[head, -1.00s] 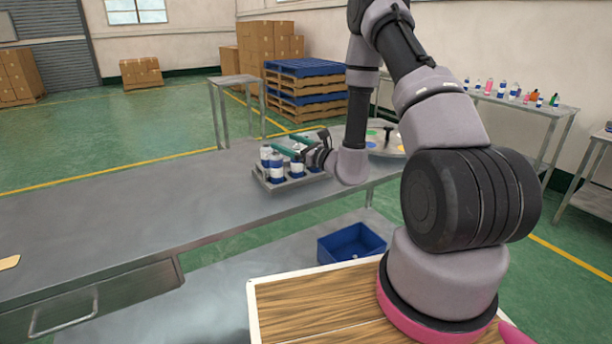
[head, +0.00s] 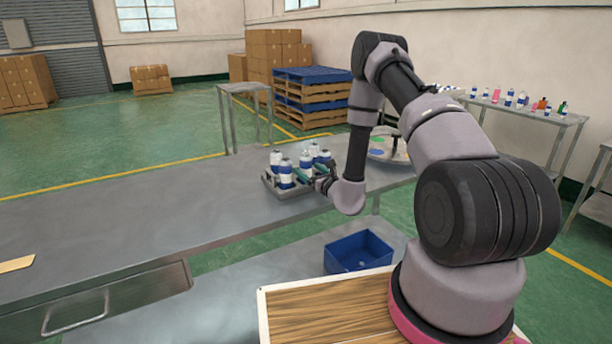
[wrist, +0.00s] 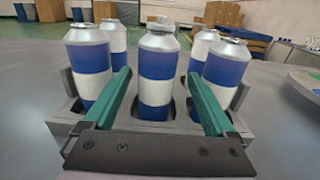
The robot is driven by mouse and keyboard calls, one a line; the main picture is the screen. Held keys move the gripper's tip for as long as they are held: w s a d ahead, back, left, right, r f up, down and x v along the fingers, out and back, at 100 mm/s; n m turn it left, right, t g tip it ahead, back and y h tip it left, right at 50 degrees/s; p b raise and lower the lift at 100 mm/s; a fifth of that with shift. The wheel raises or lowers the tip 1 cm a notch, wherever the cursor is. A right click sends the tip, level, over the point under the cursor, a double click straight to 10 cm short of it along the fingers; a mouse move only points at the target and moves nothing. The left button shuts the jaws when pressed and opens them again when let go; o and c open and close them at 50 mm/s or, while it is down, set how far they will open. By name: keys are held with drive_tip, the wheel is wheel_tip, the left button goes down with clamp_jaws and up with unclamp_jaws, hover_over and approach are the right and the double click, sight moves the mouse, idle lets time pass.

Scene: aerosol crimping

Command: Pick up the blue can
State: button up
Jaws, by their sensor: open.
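Several blue-and-white cans with silver tops stand upright in a grey tray (head: 278,190) on the metal table. In the wrist view, the front middle blue can (wrist: 157,90) stands between the two green fingers of my gripper (wrist: 158,100), with a gap on each side. My gripper is open and low at the tray's front. Other cans stand to the left (wrist: 90,72) and right (wrist: 222,75) of the fingers, with more behind. In the head view my gripper (head: 302,180) is at the tray's right side, partly hiding the cans.
The long metal table (head: 120,215) is mostly clear to the left of the tray. A round plate with coloured spots (head: 392,148) lies to the right of the tray. A blue bin (head: 358,251) sits lower down in front.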

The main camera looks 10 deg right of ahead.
sight(301, 165)
drive_tip(key=x, duration=0.5)
drive_tip(key=shift+s+a, duration=0.1)
drive_tip(key=shift+a, duration=0.1)
drive_tip(key=c, duration=1.4)
drive_tip(key=shift+r, duration=0.1)
clamp_jaws()
drive_tip(key=shift+r, duration=0.1)
